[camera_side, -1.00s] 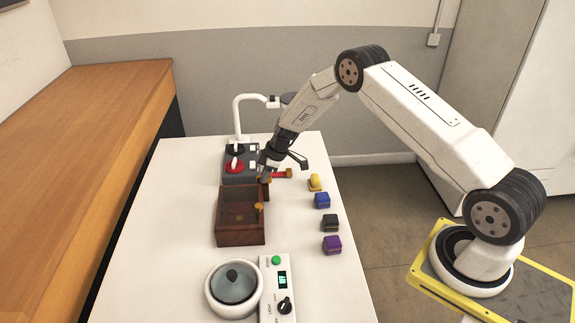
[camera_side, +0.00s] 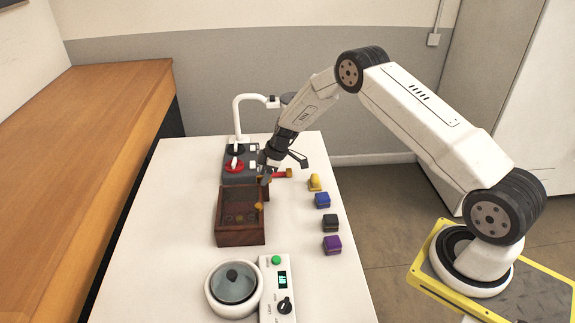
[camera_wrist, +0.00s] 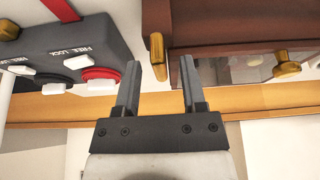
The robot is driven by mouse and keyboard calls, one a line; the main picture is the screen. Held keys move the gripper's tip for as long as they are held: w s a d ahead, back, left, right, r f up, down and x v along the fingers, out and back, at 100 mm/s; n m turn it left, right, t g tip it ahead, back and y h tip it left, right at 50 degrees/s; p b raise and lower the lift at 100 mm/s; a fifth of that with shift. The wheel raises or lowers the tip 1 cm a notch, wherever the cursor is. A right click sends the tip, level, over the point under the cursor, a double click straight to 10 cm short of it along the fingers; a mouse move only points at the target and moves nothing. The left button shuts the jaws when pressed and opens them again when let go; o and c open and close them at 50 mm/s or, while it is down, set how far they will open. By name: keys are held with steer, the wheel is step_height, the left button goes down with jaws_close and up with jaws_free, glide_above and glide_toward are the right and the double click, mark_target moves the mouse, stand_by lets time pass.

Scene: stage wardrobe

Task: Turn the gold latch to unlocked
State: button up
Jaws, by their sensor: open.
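A brown box (camera_side: 240,238) with a dark interior stands mid-table. In the wrist view, an elongated gold latch (camera_wrist: 157,55) sits at the near corner of the brown box (camera_wrist: 220,40). A second gold piece, a knob (camera_wrist: 287,68), is on the box further right; a gold knob also shows in the side view (camera_side: 259,206). There my gripper (camera_side: 264,172) is at the box's far right corner and mostly hides the latch.
A grey switch unit (camera_side: 240,176) with a red and a black knob is close left of my gripper. A red-handled piece with gold ends (camera_side: 283,174) lies right. A yellow object (camera_side: 315,183) and several cubes line the right. A round lidded pot (camera_side: 233,283) is in front.

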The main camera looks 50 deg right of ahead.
steer(key=shift+r, duration=0.2)
steer(key=v, duration=0.7)
steer(key=shift+r, duration=0.25)
steer(key=shift+s, duration=0.1)
steer(key=s+a+r+m+h, duration=0.1)
steer(key=s+a+r+m, duration=0.2)
steer(key=s, duration=0.6)
steer(key=s+a+r+m+h, duration=0.1)
steer(key=s+a+r+m, duration=0.2)
steer(key=s, duration=0.6)
steer(key=s+a+r+m+h, duration=0.1)
steer(key=s+a+r+m, duration=0.2)
steer(key=s, duration=0.6)
step_height(320, 180, up, 2)
steer(key=shift+a+r+g, duration=0.15)
steer(key=shift+a+g, duration=0.15)
steer(key=shift+a, duration=0.75)
